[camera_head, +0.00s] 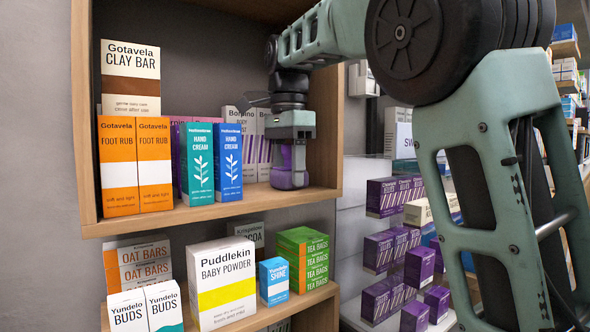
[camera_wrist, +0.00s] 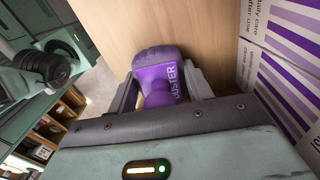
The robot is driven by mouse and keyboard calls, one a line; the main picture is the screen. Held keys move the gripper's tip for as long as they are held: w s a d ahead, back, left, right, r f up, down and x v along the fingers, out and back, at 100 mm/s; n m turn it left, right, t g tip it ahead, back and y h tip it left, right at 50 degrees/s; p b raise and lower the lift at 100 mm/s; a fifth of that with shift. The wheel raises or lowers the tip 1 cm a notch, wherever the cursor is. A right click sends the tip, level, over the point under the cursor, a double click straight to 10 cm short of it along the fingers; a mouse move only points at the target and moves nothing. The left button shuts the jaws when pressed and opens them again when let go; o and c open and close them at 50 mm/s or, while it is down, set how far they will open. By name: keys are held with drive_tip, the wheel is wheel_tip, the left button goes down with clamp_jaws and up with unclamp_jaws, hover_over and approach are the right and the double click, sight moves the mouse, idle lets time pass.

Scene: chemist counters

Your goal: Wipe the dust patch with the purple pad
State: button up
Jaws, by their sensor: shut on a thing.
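My gripper (camera_head: 291,148) points down inside the upper shelf at its right side. It is shut on the purple pad (camera_head: 288,176), which hangs below the fingers close to the shelf board; I cannot tell whether it touches. In the wrist view the purple pad (camera_wrist: 155,62) sits between the two fingers, with part of a printed word ending in "USTER" on it. No dust patch can be made out in either view; the pad and gripper hide part of the board.
White boxes with purple stripes (camera_head: 262,140) stand behind and left of my gripper. Blue (camera_head: 228,163) and green (camera_head: 197,163) hand cream boxes stand further left. The shelf's right side wall (camera_head: 326,125) is close on the right. The board's front right (camera_head: 270,200) is bare.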

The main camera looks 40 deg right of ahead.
drive_tip(key=shift+a+f, duration=0.15)
drive_tip(key=shift+a, duration=0.8)
drive_tip(key=shift+a+r, duration=0.1)
drive_tip(key=shift+r, duration=0.15)
wheel_tip(320, 180, up, 6)
drive_tip(key=p, duration=0.6)
drive_tip(key=shift+f, duration=0.15)
